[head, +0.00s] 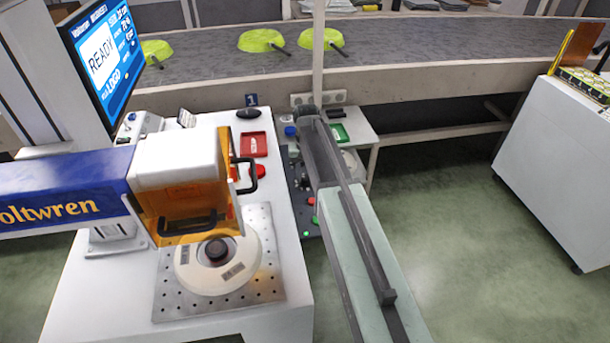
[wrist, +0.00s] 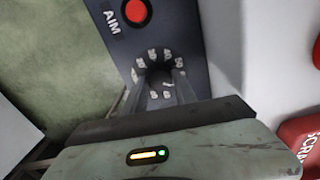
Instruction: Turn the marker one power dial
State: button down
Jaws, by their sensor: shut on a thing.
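The power dial (wrist: 160,70) is a dark knob ringed by small white number labels on a dark panel (wrist: 195,45), seen in the wrist view. My gripper (wrist: 161,82) reaches down onto it, with one finger on each side, shut on the knob. The fingers and the wrist hide part of the dial and some labels, so its setting cannot be read. In the head view my arm covers much of the same panel (head: 294,165), and I cannot make out the fingertips there.
A red AIM button (wrist: 135,11) sits near the dial. Red trays lie right of the panel in the wrist view, one marked SCRAP (wrist: 305,140). The marker (head: 185,170) stands left, over a round white pan (head: 200,277). A screen (head: 105,55) reads READY. A conveyor (head: 410,45) carries green pans behind.

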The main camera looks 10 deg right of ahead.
aim_at(306, 177)
jog(key=n, duration=0.5)
jog(key=shift+n, duration=0.3)
jog(key=n, duration=0.4)
jog(key=shift+n, duration=0.7)
jog(key=c, duration=1)
grip_release()
jog(key=shift+w, duration=0.1)
notch_tip(306, 177, up, 8)
jog(key=p, duration=0.8)
jog(key=shift+f, duration=0.1)
